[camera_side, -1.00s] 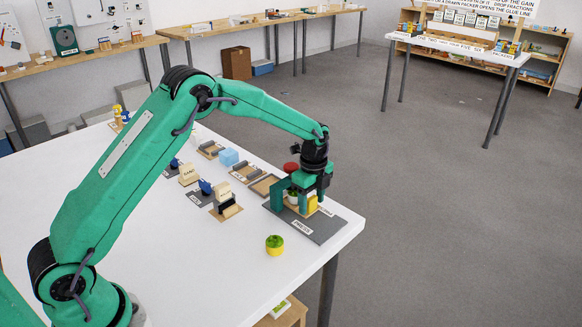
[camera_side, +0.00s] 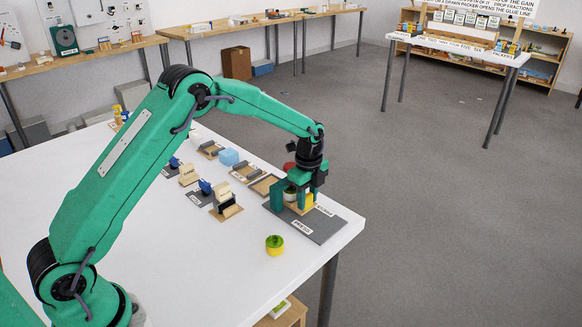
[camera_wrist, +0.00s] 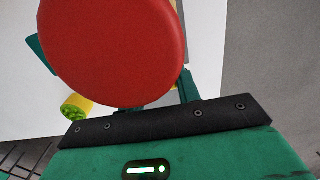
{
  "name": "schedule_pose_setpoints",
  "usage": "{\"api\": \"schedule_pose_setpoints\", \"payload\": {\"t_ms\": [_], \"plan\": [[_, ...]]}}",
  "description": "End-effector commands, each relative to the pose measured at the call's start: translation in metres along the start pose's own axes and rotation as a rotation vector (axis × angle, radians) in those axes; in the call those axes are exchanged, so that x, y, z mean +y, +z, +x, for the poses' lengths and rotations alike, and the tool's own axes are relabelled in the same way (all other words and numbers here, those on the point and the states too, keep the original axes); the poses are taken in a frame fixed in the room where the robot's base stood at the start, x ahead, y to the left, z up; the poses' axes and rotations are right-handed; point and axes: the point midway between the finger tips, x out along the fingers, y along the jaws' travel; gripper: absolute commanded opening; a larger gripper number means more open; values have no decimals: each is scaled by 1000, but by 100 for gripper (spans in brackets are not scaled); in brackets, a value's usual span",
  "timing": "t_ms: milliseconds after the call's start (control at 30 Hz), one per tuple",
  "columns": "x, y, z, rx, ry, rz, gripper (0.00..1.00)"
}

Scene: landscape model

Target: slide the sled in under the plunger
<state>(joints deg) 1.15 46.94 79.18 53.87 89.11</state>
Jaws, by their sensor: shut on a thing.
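The press stands on a dark base plate (camera_side: 325,228) near the table's front-right corner, with a green upright (camera_side: 277,196) at its left. The sled (camera_side: 299,209) looks like a tan board low in the press, with a yellow block at its right and a small potted plant (camera_side: 291,193) on it. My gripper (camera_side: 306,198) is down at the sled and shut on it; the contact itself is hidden. The plunger's round red top (camera_wrist: 113,50) fills much of the wrist view and hides the fingertips. How far the sled is under the plunger cannot be told.
The table's right edge is close.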

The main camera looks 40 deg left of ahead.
Motion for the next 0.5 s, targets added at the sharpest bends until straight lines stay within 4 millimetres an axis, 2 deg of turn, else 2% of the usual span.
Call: {"api": "schedule_pose_setpoints", "payload": {"t_ms": [67,100,200,500], "plan": [[0,6,0,0,1,-7,0],[0,6,0,0,1,-8,38],[0,6,0,0,0,-7,55],[0,4,-1,0,0,-5,55]]}}
